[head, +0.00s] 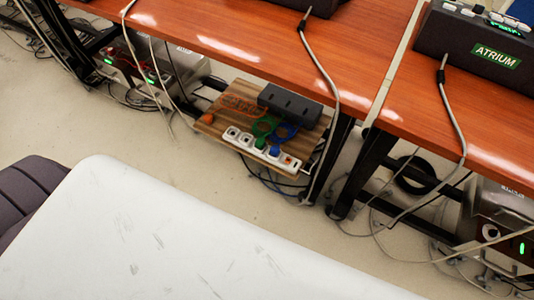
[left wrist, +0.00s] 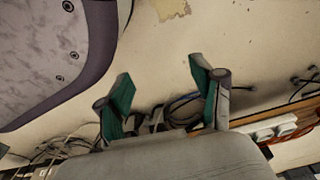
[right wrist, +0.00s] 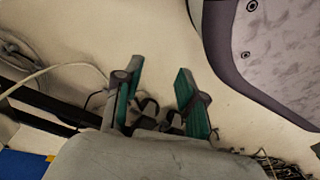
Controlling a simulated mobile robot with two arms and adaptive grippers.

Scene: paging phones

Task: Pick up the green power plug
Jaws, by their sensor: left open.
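The green power plug (head: 260,143) sits in a white power strip (head: 245,140) on a wooden board, with its green cord (head: 264,127) looped behind it. A blue plug (head: 274,151) is in the same strip, to its right. Part of a white strip (left wrist: 272,130) shows at the lower right of the left wrist view; I cannot make out the green plug there. My left gripper (left wrist: 163,95) is open and empty. My right gripper (right wrist: 160,88) is open and empty, over bare floor and cables. Neither gripper shows in the head view.
The wooden board (head: 307,133) hangs low by the front edge of an orange-brown desk (head: 275,55). A black box (head: 290,103) and a coiled orange cord (head: 240,104) lie on it. Grey cables (head: 318,75) hang in front. Black desk legs (head: 362,170) stand to the right.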

